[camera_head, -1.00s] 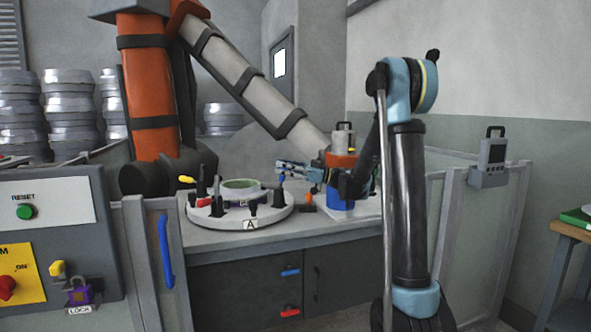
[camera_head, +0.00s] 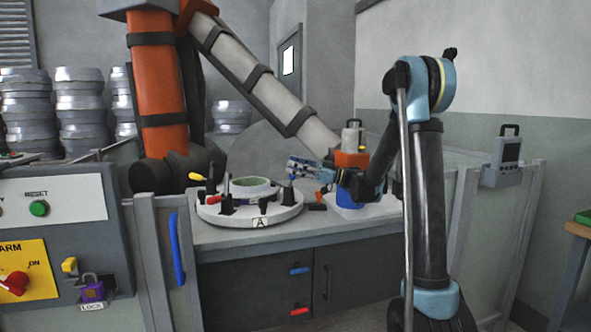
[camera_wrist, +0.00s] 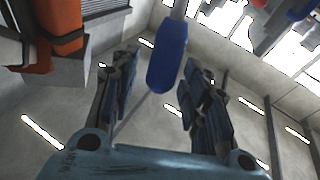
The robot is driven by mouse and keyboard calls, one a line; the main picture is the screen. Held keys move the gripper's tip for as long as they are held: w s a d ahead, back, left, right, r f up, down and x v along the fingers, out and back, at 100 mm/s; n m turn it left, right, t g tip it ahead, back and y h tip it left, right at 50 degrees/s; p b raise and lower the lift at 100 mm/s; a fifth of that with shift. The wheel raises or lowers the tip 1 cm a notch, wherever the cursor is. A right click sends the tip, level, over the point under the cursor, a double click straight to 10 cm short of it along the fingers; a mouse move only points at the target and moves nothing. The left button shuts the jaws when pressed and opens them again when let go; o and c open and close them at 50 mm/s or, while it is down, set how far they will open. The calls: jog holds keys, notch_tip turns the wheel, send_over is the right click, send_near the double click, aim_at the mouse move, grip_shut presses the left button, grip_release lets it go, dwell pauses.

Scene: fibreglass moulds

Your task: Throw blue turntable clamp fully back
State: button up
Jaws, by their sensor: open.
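The round pale turntable (camera_head: 225,219) sits on the grey bench, with a green-rimmed ring mould and several upright clamps on it. Its clamp handles differ in colour: one is yellow, one red, others black. The blue clamp handle (camera_wrist: 167,58) stands between the open fingers in the wrist view, apparently untouched. In the head view it is small and partly hidden at the turntable's right edge, just below the fingertips. My gripper (camera_head: 291,166) is open there; it also shows in the wrist view (camera_wrist: 162,70), with dark fingers on both sides of the handle.
A blue and orange item (camera_head: 347,204) stands on the bench right of the turntable, close behind my wrist. A large orange and grey robot arm (camera_head: 158,90) rises behind. Fence panels (camera_head: 156,250) flank the bench, and a control panel (camera_head: 60,240) is at left.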

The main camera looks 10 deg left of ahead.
jog(key=v, duration=1.2)
jog(key=shift+w+f, duration=0.1)
jog(key=shift+c, duration=0.2)
